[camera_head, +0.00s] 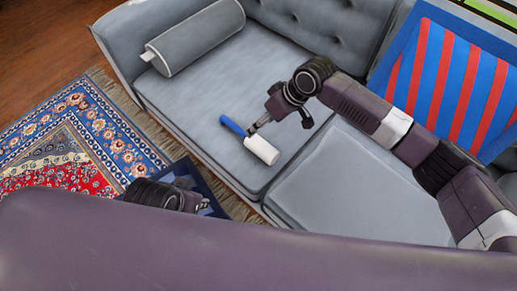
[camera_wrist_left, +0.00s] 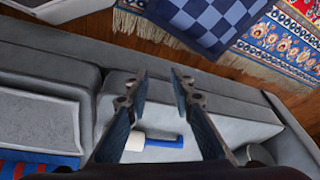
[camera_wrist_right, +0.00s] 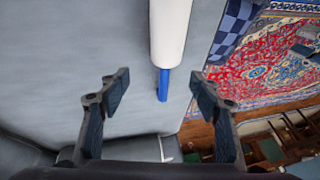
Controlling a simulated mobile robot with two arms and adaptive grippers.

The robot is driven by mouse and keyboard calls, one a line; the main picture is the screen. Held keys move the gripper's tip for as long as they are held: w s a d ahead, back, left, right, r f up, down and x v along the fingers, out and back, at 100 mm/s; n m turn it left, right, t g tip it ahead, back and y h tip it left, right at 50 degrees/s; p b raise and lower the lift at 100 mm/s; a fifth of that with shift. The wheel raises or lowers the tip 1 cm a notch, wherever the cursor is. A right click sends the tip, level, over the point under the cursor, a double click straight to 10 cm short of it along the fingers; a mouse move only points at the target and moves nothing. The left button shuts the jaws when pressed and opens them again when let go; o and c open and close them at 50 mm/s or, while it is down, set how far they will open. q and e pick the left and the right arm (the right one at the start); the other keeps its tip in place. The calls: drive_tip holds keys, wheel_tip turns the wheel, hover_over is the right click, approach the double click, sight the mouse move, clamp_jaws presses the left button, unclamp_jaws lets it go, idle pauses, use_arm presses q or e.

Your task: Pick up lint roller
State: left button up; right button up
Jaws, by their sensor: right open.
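The lint roller lies on the grey sofa seat. Its white roll (camera_head: 262,150) points toward the front edge and its blue handle (camera_head: 232,126) points away. My right gripper (camera_head: 254,129) is open above the roller, near where handle and roll meet. In the right wrist view the roll (camera_wrist_right: 170,30) is beyond the fingertips, and the blue handle (camera_wrist_right: 163,85) shows between the open fingers (camera_wrist_right: 160,78); I cannot tell how high above it they are. My left gripper (camera_wrist_left: 161,76) is open and empty, low by the sofa front; the roller (camera_wrist_left: 160,142) shows in its view.
A grey bolster (camera_head: 195,38) lies at the sofa's left end. A grey cushion (camera_head: 350,190) lies to the right, with a red-and-blue striped piece (camera_head: 450,85) beyond. A blue checkered item (camera_wrist_left: 210,20) and a patterned rug (camera_head: 85,130) are on the floor before the sofa.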

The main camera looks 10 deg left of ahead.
sight(258, 145)
drive_tip(key=shift+s+f, duration=0.15)
drive_tip(key=shift+f, duration=0.1)
drive_tip(key=shift+s+f, duration=0.1)
drive_tip(key=shift+f, duration=0.1)
drive_tip(key=b+x, duration=0.1)
drive_tip(key=x, duration=0.1)
drive_tip(key=b+x, duration=0.1)
drive_tip(key=x, duration=0.2)
drive_tip(key=shift+s+a+f, duration=0.15)
drive_tip(key=shift+s+a, duration=0.1)
drive_tip(key=shift+a, duration=0.1)
drive_tip(key=shift+a+f+b, duration=0.25)
drive_tip(key=shift+f+b, duration=0.15)
drive_tip(key=shift+f, duration=0.15)
drive_tip(key=shift+w+f, duration=0.1)
drive_tip(key=shift+f, duration=0.05)
use_arm(q)
drive_tip(key=shift+w+d+f+t, duration=0.15)
drive_tip(key=shift+w+t, duration=0.15)
drive_tip(key=shift+w, duration=0.25)
drive_tip(key=shift+w+d+r+t, duration=0.1)
drive_tip(key=shift+w+d+t, duration=0.15)
drive_tip(key=shift+w, duration=0.3)
drive_tip(key=shift+w+d+f+t, duration=0.1)
drive_tip(key=shift+w+t, duration=0.25)
drive_tip(key=shift+w, duration=0.2)
use_arm(e)
drive_tip(key=c, duration=1.3)
drive_tip(key=shift+o, duration=0.2)
